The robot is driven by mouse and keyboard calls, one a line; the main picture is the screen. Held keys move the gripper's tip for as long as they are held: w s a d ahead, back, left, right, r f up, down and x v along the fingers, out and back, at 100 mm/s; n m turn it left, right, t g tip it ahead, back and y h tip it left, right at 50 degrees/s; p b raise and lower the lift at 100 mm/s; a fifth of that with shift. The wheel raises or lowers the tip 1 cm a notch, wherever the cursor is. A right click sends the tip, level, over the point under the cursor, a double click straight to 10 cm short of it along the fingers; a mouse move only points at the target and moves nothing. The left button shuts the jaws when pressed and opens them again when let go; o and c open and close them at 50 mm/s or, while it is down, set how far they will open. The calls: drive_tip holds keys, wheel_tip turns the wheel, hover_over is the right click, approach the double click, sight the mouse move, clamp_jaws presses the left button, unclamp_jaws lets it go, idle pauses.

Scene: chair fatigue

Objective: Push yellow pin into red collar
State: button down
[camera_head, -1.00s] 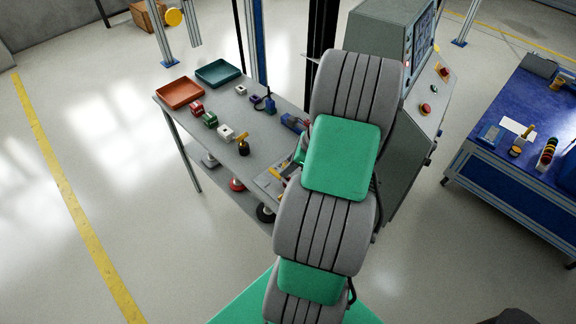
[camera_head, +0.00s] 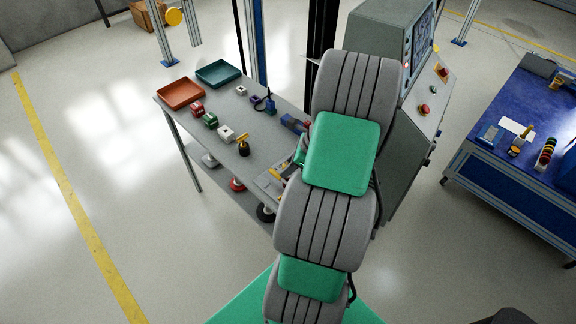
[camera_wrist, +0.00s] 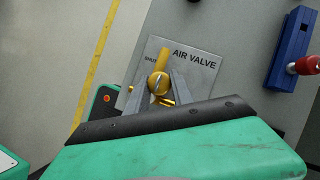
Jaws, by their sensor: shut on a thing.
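In the wrist view, my gripper (camera_wrist: 161,80) has its two grey fingers on either side of the round yellow knob of a yellow lever (camera_wrist: 159,83). It is shut on this lever, which lies over a grey plate (camera_wrist: 196,74) marked "AIR VALVE". In the head view, my arm hides the gripper. A red block (camera_head: 197,109) on the grey bench may be the red collar; its details are too small to tell. A small yellow-topped dark object (camera_head: 244,146) stands on the bench; I cannot tell whether it is the yellow pin.
The grey bench (camera_head: 262,150) also holds an orange tray (camera_head: 181,93), a teal tray (camera_head: 218,73), a green block (camera_head: 210,120) and a white block (camera_head: 226,132). A blue block (camera_wrist: 291,48) with a red-ended part lies right of the plate. A grey control cabinet (camera_head: 403,160) stands close on the right.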

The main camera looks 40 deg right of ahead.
drive_tip(key=shift+f+b, duration=0.5)
drive_tip(key=shift+f, duration=0.6)
drive_tip(key=shift+r, duration=0.1)
drive_tip(key=shift+r+p, duration=0.75)
drive_tip(key=shift+p, duration=0.15)
drive_tip(key=shift+p, duration=0.7)
idle(1.0)
drive_tip(key=shift+f+b, duration=0.4)
drive_tip(key=shift+f, duration=0.5)
drive_tip(key=c, duration=1)
unclamp_jaws()
drive_tip(key=shift+c, duration=0.2)
drive_tip(key=shift+r, duration=0.15)
